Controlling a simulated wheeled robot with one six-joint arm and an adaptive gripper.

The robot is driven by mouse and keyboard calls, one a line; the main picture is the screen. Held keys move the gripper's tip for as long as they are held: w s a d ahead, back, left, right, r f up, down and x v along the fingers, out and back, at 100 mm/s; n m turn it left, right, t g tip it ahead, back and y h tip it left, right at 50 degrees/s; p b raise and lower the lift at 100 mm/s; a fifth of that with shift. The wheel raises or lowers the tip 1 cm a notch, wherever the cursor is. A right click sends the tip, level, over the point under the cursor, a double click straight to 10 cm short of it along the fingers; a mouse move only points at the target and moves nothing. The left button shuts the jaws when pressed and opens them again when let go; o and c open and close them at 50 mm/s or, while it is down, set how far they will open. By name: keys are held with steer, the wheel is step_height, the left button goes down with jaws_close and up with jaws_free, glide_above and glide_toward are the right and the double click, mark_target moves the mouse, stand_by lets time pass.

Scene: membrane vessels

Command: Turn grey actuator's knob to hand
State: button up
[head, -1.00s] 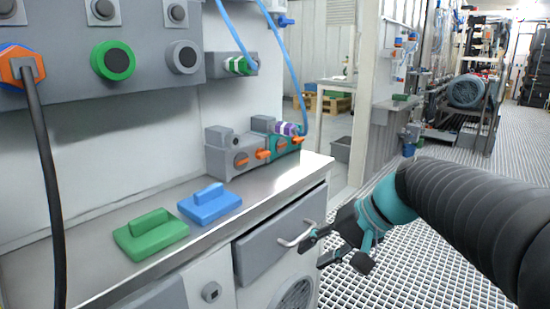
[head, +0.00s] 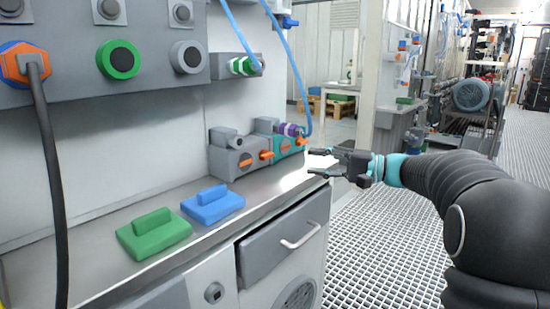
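The grey actuator (head: 230,159) stands at the back of the metal worktop, in the middle of the head view. Its front carries orange knobs, one at the left (head: 245,163) and one at the right (head: 266,155). Any lettering on it is too small to read. A teal actuator (head: 283,146) stands just to its right, with orange knobs of its own. My gripper (head: 314,162) is open and empty at the right end of the worktop, its fingers pointing left. It is to the right of both actuators, apart from the grey one.
A blue block with a handle (head: 213,207) and a green one (head: 153,236) lie on the worktop (head: 262,197) in front. A blue hose (head: 294,70) hangs down to the teal actuator. A drawer handle (head: 301,238) sticks out below the worktop edge.

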mark_target(271, 157)
steer(key=x, duration=1.1)
steer(key=shift+a+p, duration=0.1)
steer(key=shift+p, duration=0.2)
jaws_close()
